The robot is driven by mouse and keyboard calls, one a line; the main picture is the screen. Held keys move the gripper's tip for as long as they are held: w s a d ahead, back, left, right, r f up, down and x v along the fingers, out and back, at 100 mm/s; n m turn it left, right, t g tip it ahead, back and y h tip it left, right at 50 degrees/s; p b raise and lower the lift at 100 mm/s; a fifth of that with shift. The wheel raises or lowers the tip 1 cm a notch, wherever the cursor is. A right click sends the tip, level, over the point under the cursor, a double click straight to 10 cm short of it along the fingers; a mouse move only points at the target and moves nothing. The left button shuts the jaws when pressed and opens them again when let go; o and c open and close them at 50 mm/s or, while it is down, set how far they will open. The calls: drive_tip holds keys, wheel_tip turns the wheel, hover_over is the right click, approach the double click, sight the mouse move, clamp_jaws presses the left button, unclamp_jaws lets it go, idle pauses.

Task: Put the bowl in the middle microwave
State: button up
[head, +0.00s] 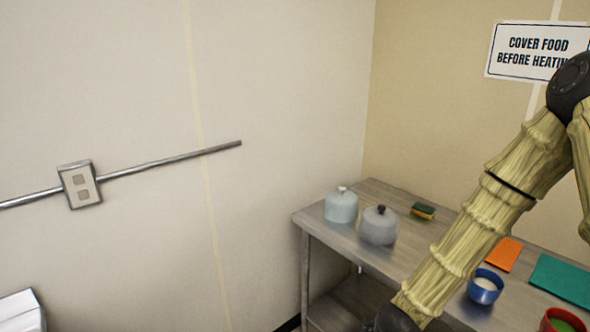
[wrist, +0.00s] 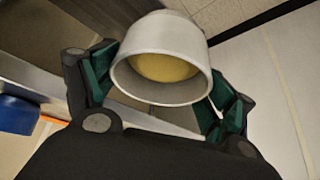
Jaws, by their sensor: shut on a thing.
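In the wrist view my gripper (wrist: 162,88) is shut on a pale grey-white bowl (wrist: 165,36), with a dark green finger on either side of it. The bowl's mouth faces the camera, and something yellow shows inside it. In the head view my arm crosses the right side, and neither my gripper nor the held bowl shows there. No microwave can be seen in either view.
A steel table (head: 335,213) stands in the corner. On it are a pale blue cover (head: 341,207), a grey cover (head: 379,227), a sponge (head: 423,211), an orange cloth (head: 505,254), a teal mat (head: 562,281), a blue bowl (head: 485,290) and a red bowl (head: 563,321).

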drive_tip(key=s+a+f+n+y, duration=0.1)
drive_tip(key=a+f+n, duration=0.2)
drive_tip(key=a, duration=0.3)
drive_tip(key=shift+f+n+y, duration=0.3)
drive_tip(key=shift+f+y, duration=0.1)
drive_tip(key=shift+f, duration=0.4)
drive_tip(key=shift+a, duration=0.1)
